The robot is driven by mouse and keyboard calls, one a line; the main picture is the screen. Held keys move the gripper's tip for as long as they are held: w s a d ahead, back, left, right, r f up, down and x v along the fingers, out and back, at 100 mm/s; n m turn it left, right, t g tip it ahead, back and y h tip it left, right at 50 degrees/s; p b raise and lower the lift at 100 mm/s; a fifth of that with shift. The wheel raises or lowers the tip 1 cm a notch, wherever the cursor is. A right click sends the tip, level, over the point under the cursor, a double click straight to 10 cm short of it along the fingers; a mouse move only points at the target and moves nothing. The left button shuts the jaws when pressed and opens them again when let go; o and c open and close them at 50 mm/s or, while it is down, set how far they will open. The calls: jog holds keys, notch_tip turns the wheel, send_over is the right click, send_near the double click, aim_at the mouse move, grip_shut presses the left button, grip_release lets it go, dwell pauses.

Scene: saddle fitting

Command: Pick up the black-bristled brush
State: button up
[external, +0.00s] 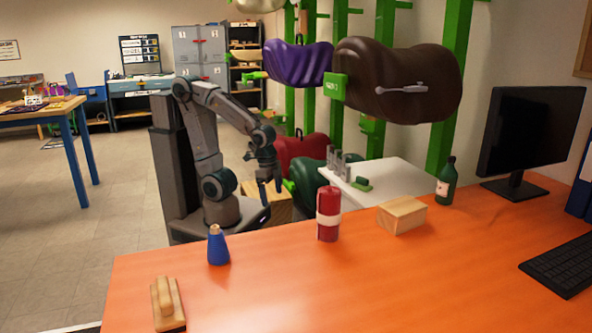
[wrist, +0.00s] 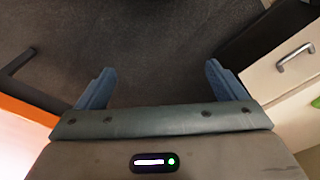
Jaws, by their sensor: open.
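No black bristles can be made out in either view, so I cannot tell for certain which thing is the brush. A wooden piece with a raised grip (external: 167,304) lies at the near left corner of the orange table; its underside is hidden. A small green piece (external: 362,184) lies on the white bench; its kind is unclear. My gripper (external: 269,188) hangs pointing down behind the orange table, apart from both. In the wrist view its two blue-grey fingers (wrist: 158,72) are spread, with only dark floor between them.
On the orange table (external: 300,290) stand a blue cone-shaped bottle (external: 217,246), a red cylinder with a pale band (external: 328,214), a wooden block (external: 401,215), a green bottle (external: 446,182) and a monitor (external: 528,135). Saddles hang on green posts behind. A white bench (external: 390,172) stands beyond the table.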

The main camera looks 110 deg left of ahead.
dwell(0.4)
jog(key=shift+c, duration=1.2)
